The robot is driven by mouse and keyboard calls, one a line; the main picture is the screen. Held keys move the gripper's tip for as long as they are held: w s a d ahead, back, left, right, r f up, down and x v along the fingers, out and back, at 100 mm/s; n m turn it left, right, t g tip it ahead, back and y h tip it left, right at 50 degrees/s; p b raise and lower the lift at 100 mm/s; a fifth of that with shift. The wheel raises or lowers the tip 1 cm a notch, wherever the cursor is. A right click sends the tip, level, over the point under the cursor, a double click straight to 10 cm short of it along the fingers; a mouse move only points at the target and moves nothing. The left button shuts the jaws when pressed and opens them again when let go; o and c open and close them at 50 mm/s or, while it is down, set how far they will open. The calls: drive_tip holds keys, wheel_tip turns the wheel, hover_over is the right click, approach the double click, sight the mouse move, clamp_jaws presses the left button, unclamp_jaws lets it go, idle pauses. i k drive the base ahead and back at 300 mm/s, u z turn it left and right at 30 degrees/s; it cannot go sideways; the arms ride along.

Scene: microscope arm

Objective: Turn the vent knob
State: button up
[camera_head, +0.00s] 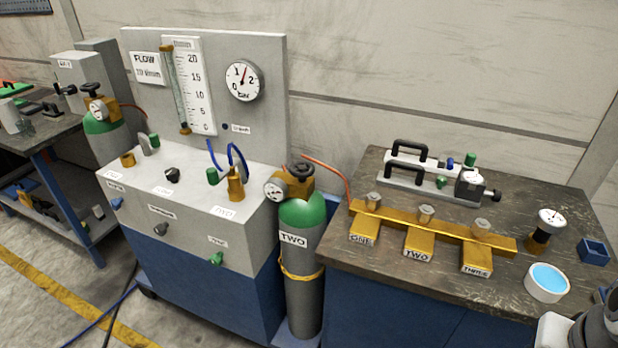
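A grey control cabinet (190,225) with a blue lower part carries several knobs. A green knob (216,259) sits low on its front face under a small white label that may read VENT, but the print is too small to be sure. A dark grey knob (162,229) and a blue knob (117,203) are to its left on the same face. A black knob (172,175) is on the top surface. My gripper is not in view; grey and white parts at the bottom right corner look like my arm.
A gas cylinder (303,262) labelled TWO stands right of the cabinet. The right bench (385,268) holds a brass manifold (440,229), a bowl of blue liquid (547,283) and a pump-like device. A blue hose lies on the floor; floor left of the cabinet is mostly clear.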

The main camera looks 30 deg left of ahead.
sight(215, 260)
drive_tip(key=u, duration=2.1)
